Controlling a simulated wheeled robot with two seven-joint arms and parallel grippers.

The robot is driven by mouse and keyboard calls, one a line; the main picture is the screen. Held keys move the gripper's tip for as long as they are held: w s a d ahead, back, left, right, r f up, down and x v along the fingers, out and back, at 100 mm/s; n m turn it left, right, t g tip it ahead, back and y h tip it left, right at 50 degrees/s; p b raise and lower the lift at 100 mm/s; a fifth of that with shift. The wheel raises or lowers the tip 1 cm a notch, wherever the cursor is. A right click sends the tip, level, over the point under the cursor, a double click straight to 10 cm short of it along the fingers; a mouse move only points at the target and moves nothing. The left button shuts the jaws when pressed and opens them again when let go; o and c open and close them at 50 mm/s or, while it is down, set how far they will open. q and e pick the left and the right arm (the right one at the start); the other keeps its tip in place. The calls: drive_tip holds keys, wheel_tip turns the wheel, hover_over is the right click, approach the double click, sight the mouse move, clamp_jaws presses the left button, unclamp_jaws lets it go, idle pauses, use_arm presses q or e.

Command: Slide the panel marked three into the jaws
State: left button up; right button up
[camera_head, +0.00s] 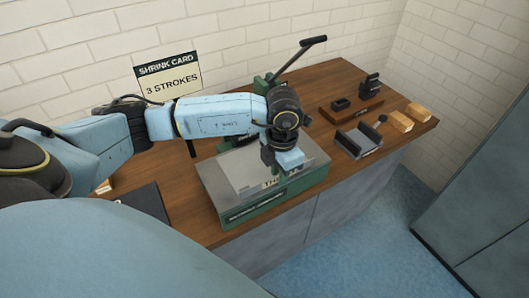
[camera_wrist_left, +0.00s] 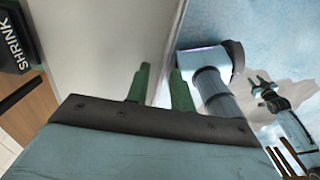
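The panel (camera_head: 236,173) is a flat grey sheet lying on the green machine; its front label (camera_head: 271,183) is partly covered and shows only its first letters, "TH". My left gripper (camera_head: 288,166) is above the panel's front right part. In the left wrist view its two green fingers (camera_wrist_left: 160,83) stand apart, with the pale panel (camera_wrist_left: 105,45) edge running behind and between them; I see nothing clamped there. The jaws are mostly hidden behind my left arm; a black block marked SHRINK (camera_wrist_left: 18,45) shows beside the panel. My right gripper (camera_wrist_left: 262,82) appears small, fingers apart.
A lever (camera_head: 300,58) rises behind the machine (camera_head: 270,208). A card (camera_head: 168,77) reads "SHRINK CARD 3 STROKES". To the right on the wooden bench stand a grey cradle (camera_head: 358,143), black fittings (camera_head: 370,86) and wooden blocks (camera_head: 402,122). A dark flat item (camera_head: 145,200) lies left.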

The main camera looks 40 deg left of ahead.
use_arm(q)
clamp_jaws()
drive_tip(key=shift+w+a, duration=0.1)
drive_tip(key=shift+a, duration=0.05)
drive_tip(key=shift+w+a+b, duration=0.35)
drive_tip(key=shift+w+a, duration=0.05)
drive_tip(key=shift+a, duration=0.5)
drive_tip(key=shift+w+a+b, duration=0.35)
drive_tip(key=shift+a+b, duration=0.05)
drive_tip(key=shift+a, duration=0.55)
drive_tip(key=shift+w+a+b, duration=0.35)
drive_tip(key=shift+w+a, duration=0.05)
drive_tip(key=shift+a, duration=0.5)
drive_tip(key=shift+o, duration=0.8)
unclamp_jaws()
drive_tip(key=shift+o, duration=0.2)
drive_tip(key=o, duration=0.5)
